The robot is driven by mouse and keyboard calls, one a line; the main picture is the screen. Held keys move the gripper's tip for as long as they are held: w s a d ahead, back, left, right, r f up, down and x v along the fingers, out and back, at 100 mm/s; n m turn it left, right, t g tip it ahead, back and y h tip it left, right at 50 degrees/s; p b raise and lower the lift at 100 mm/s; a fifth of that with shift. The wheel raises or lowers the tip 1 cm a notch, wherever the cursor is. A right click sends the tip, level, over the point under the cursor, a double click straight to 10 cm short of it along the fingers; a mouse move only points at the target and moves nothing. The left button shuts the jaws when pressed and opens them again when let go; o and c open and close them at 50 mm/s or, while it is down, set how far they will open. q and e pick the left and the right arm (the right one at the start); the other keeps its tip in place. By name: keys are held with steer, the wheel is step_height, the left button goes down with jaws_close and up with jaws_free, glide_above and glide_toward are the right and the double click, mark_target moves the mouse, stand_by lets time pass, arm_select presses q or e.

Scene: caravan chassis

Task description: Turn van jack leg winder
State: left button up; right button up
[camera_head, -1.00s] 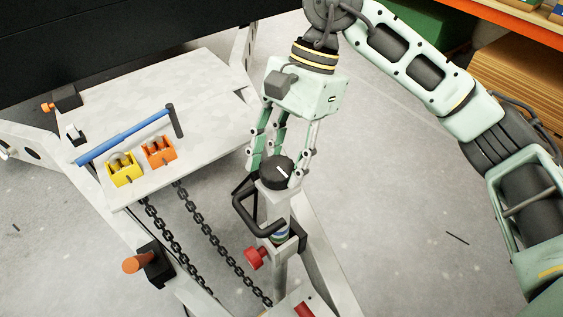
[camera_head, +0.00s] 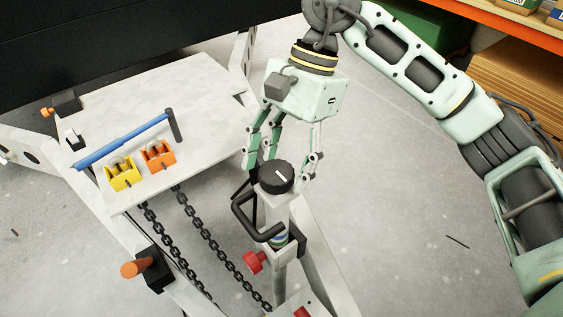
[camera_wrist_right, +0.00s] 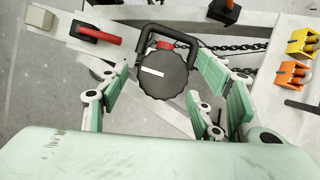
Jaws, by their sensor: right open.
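The jack leg winder is a round black ridged knob with a white mark (camera_head: 275,177) on top of the grey upright jack leg post (camera_head: 279,212). In the right wrist view the knob (camera_wrist_right: 162,75) lies between the fingers, with its white mark pointing sideways. My right gripper (camera_head: 283,166) is open, its fingers on either side of the knob, just behind and above it in the head view. I cannot tell whether any finger touches it. A black loop handle (camera_head: 254,219) sticks out from the post below the knob. My left gripper is not in view.
A pale chassis plate (camera_head: 215,85) on the left carries a blue-handled bar (camera_head: 120,142), a yellow block (camera_head: 122,174) and an orange block (camera_head: 158,154). Chains (camera_head: 218,246) hang in front of it. A red knob (camera_head: 254,262) sits low on the post. Shelving stands at right.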

steer(key=v, duration=1.1)
steer(key=shift+r, duration=0.25)
steer(key=shift+d, duration=0.1)
